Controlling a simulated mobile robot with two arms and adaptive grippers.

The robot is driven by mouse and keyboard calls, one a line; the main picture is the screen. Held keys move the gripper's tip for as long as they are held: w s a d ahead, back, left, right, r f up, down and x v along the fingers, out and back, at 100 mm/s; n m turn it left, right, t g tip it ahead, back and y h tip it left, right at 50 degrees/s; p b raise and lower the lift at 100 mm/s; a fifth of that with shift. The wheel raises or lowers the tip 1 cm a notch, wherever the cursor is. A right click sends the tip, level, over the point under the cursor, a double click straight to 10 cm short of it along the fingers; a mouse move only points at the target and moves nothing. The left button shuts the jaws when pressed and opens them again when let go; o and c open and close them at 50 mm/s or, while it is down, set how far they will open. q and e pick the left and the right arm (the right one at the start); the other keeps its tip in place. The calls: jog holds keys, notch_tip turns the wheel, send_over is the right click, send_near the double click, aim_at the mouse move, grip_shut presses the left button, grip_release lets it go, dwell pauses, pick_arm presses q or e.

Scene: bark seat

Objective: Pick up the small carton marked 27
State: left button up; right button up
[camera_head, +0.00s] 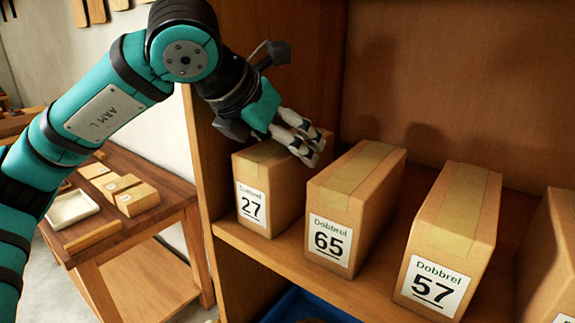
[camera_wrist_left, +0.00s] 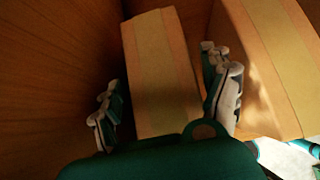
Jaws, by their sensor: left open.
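The carton marked 27 (camera_head: 265,205) stands upright at the left end of the shelf, close to the cabinet's side wall. My left gripper (camera_head: 300,138) is above its back right part in the head view and hides some of its top. In the left wrist view the carton's top (camera_wrist_left: 163,75) lies between the two open fingers of my left gripper (camera_wrist_left: 168,105). One finger is on the wall side, the other on the side of the neighbouring carton. I cannot tell whether either finger touches the carton. My right gripper is not in view.
The carton marked 65 (camera_head: 345,215) stands just right of it, with a narrow gap; the right finger is close to that carton. The carton marked 57 (camera_head: 450,240) and another carton (camera_head: 550,265) stand further right. The cabinet's left wall (camera_head: 200,170) is close.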

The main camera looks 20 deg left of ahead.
pick_arm(q)
jog(key=shift+w+d+f, duration=0.15)
jog(key=shift+w+f, duration=0.3)
jog(key=shift+f, duration=0.05)
jog(key=shift+s, duration=0.1)
jog(key=c, duration=1.3)
jog(key=shift+c, duration=0.7)
jog(key=shift+r, duration=0.15)
